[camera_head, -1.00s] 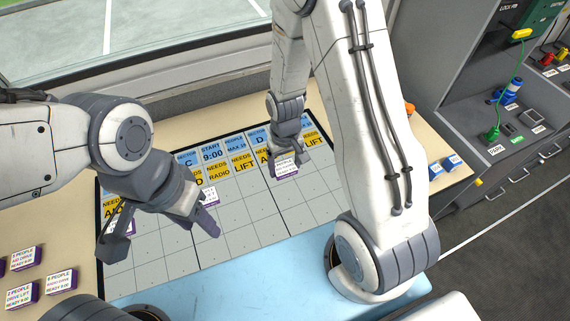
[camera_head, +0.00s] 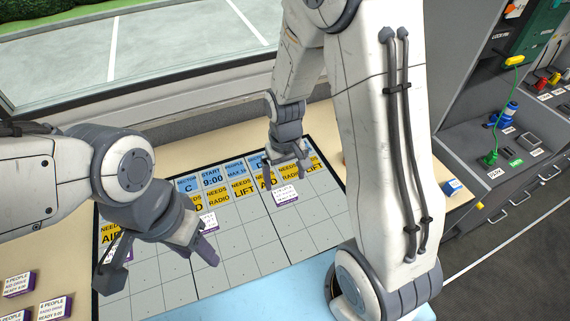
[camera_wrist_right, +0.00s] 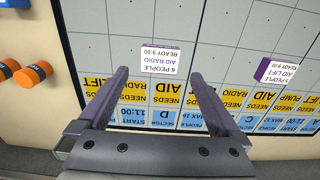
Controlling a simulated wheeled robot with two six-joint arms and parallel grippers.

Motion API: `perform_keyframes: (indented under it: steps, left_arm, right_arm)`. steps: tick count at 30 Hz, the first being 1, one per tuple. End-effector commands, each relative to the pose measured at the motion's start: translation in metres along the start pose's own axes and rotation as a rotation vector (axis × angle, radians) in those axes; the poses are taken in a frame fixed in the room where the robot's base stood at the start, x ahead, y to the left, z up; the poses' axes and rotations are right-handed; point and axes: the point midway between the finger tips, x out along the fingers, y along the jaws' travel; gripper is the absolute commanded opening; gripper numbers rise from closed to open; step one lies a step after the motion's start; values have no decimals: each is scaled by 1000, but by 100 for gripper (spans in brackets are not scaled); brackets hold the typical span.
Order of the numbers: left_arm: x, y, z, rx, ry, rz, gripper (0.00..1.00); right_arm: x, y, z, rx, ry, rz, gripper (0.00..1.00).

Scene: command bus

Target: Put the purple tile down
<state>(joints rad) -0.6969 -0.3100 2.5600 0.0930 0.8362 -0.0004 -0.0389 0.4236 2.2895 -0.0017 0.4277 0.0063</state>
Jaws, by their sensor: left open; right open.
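The purple tile (camera_head: 285,192) has a white label and lies on the board (camera_head: 236,240), below the yellow AID and RADIO cards of the sector D group. In the right wrist view the tile (camera_wrist_right: 160,58) reads "6 people, aid radio, ready 9:00". My right gripper (camera_head: 287,176) is open and empty at the tile's far side. Its two fingers (camera_wrist_right: 160,76) are apart from the tile, with a gap on each side. My left gripper (camera_head: 160,275) is open over the board's left part, with nothing seen between its fingers.
Another purple tile (camera_wrist_right: 270,70) lies in the sector C group, partly behind my left gripper in the head view. More tiles (camera_head: 18,284) sit on the desk at left. Many board cells are empty.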

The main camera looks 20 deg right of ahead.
Motion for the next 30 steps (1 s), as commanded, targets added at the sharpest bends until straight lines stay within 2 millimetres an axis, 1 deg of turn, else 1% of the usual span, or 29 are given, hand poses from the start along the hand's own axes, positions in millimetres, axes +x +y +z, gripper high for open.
perform_keyframes:
  steps: [1, 3, 6, 10, 11, 13, 14, 15, 17, 18, 20, 21, 24, 25, 27, 30]
  left_arm:
    - [0, 0, 0, 0, 0, 0, 50]
    - [0, 0, 0, 0, 0, 0, 50]
    - [0, 0, 0, 0, 0, 0, 50]
    - [-1, 0, 0, 0, 0, 0, 50]
    - [-1, 0, 0, 0, 0, 0, 50]
    - [-1, 0, 0, 0, 0, 0, 50]
    - [-1, 0, 0, 0, 0, 0, 50]
    - [-1, 0, 0, 0, 0, 0, 50]
    - [-1, 0, 0, 0, 0, 0, 50]
    - [-1, 0, 0, 0, 0, 0, 50]
    - [-1, 0, 0, 0, 0, 0, 50]
    - [-1, 0, 0, 0, 0, 0, 50]
    - [-1, 0, 0, 0, 0, 0, 50]
    - [-1, 0, 0, 0, 0, 0, 50]
    - [-1, 0, 0, 0, 0, 0, 50]
    - [-1, 0, 0, 0, 0, 0, 50]
  right_arm:
    - [-12, 0, -1, 0, 6, 0, 100]
    - [-25, 0, -1, 0, 6, 0, 100]
    - [-40, 0, -1, 0, 4, 0, 100]
    - [-51, -2, 0, -4, 3, 0, 100]
    - [-54, -4, 2, -12, 3, -1, 100]
    - [-64, -20, 9, -54, 9, -5, 100]
    - [-71, -29, 15, -82, 12, -8, 100]
    - [-80, -45, 26, -129, 17, -14, 100]
    - [-95, -70, 48, -214, 25, -24, 100]
    - [-104, -85, 66, -274, 29, -32, 100]
    - [-115, -104, 93, -358, 32, -45, 100]
    - [-120, -112, 110, -411, 34, -53, 100]
    - [-130, -126, 147, -519, 33, -72, 100]
    - [-132, -128, 155, -543, 34, -77, 100]
    - [-134, -130, 169, -583, 31, -83, 100]
    - [-136, -131, 177, -606, 29, -87, 100]
